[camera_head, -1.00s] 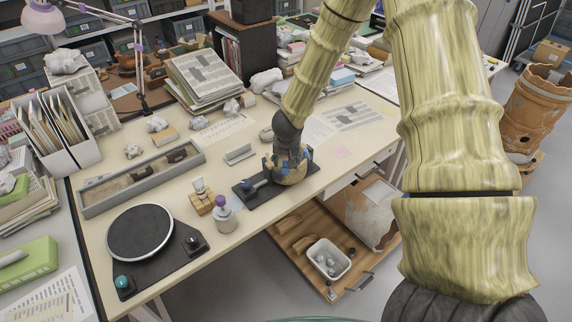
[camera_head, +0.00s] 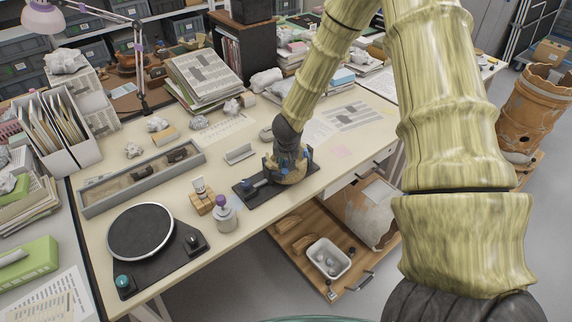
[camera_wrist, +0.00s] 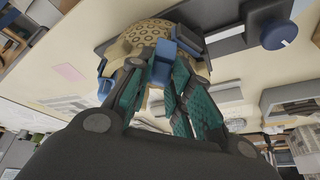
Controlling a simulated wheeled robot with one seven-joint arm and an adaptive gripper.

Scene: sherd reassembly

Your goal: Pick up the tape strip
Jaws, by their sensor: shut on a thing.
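My gripper (camera_wrist: 160,76) is at a tan, ring-patterned vessel (camera_wrist: 150,33), with its teal fingers closed around a blue tape strip (camera_wrist: 164,60). The strip looks to be right against the vessel's wall; I cannot tell whether they touch. Another blue piece (camera_wrist: 105,86) shows at the vessel's left side in the wrist view. In the head view my gripper (camera_head: 284,152) is over the vessel (camera_head: 295,174), which sits on a dark base (camera_head: 250,198) near the table's front edge. My gripper hides part of the vessel there.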

